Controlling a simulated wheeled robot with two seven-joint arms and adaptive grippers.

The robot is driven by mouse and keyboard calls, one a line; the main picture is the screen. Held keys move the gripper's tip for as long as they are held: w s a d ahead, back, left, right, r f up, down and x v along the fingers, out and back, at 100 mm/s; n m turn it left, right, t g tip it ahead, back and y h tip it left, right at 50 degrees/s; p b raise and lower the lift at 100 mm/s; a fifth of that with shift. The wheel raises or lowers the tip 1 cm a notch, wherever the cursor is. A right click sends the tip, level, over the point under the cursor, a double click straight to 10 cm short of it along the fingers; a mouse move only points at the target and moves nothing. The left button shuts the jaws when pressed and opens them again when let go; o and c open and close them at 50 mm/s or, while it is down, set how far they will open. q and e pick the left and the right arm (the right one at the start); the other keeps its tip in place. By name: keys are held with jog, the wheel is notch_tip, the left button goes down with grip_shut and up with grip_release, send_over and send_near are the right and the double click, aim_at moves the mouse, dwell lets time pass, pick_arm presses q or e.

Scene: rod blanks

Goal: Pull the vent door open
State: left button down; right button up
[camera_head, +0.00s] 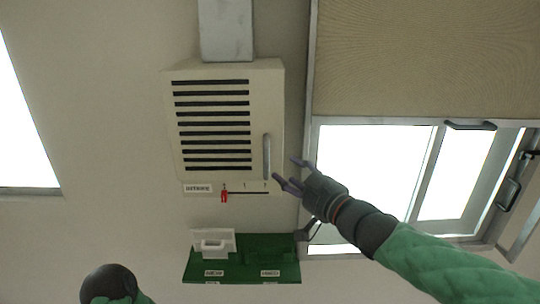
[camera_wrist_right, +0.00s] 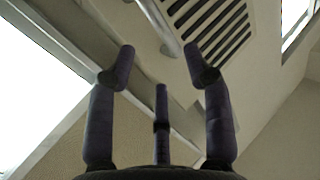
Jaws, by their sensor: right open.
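The vent door (camera_head: 213,125) is the front of a beige wall box, with several black slots and a vertical grey bar handle (camera_head: 266,157) at its lower right. The door looks closed. My right gripper (camera_head: 288,172) is open and empty, just right of the handle and apart from it in the picture. In the right wrist view its fingers (camera_wrist_right: 160,70) are spread. The handle (camera_wrist_right: 160,27) crosses the top there, beyond the fingertips, with the slots (camera_wrist_right: 215,25) behind it. My left gripper's fingers are not seen; only a dark rounded part of my left arm shows at bottom left.
A duct (camera_head: 226,30) runs up from the box. Below the box are a red slider (camera_head: 224,196) and a green shelf (camera_head: 255,249) with a white handled piece (camera_head: 212,243). A window (camera_head: 370,165) with a blind (camera_head: 425,60) is at right.

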send_over(268, 180)
jog(key=w, duration=0.1)
jog(key=shift+w+p, duration=0.1)
jog(key=shift+p, duration=0.3)
grip_shut()
